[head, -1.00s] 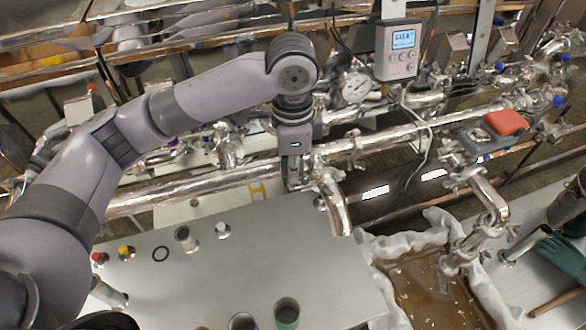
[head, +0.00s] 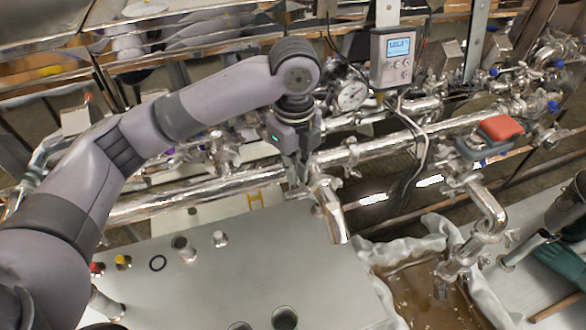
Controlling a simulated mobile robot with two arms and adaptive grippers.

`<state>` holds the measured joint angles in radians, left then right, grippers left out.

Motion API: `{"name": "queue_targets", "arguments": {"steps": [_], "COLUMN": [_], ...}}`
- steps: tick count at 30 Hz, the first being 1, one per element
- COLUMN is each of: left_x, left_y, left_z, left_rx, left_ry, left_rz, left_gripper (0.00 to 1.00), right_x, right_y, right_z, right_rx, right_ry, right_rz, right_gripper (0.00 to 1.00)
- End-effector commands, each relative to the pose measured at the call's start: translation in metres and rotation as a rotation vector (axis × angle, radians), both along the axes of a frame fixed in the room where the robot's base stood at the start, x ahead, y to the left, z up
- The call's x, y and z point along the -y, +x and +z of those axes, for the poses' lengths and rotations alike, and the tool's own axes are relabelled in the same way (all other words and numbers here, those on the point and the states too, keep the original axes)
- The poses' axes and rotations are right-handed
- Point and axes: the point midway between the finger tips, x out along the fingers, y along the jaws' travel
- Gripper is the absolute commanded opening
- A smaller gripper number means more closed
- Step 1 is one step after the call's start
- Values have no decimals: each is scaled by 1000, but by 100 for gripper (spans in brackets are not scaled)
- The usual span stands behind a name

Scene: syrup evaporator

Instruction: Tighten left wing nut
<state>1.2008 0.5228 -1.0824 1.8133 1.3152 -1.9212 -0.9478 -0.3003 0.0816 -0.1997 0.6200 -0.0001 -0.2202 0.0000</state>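My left gripper (head: 297,182) points down at the joint where the long shiny horizontal pipe (head: 190,198) meets the bent outlet pipe (head: 333,215). Its fingers are close together at this joint. I cannot tell whether they are shut or grip anything. The left wing nut is not clearly visible; the fingers may be hiding it. Another clamp with a wing-like handle (head: 351,152) shows on the pipe just right of the gripper. My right gripper is not in view.
A grey bench top (head: 270,265) lies below, with a black ring (head: 158,263) and small fittings on its left. A cloth-lined basin of brown liquid (head: 410,290) stands right of it. A display box (head: 397,57) and a dial gauge (head: 352,96) are behind the gripper. A red-topped handle (head: 502,127) is at right.

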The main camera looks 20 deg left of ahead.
Motion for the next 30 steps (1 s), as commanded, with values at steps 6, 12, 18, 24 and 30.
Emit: {"name": "queue_targets", "arguments": {"steps": [6,12,18,24,30], "left_x": [1,2,2,2,2], "left_y": [1,2,3,3,3], "left_z": [-2,-2,-2,-2,-2], "left_rx": [-8,-7,-8,-7,-6], "left_ry": [4,5,6,5,6], "left_rz": [-133,-201,-229,-232,-231], "left_gripper": [0,0,0,0,6], "right_x": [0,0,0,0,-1], "right_y": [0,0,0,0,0], "right_z": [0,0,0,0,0], "right_rx": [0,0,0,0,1], "right_ry": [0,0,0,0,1], "right_rz": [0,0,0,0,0], "right_gripper": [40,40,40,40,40]}}
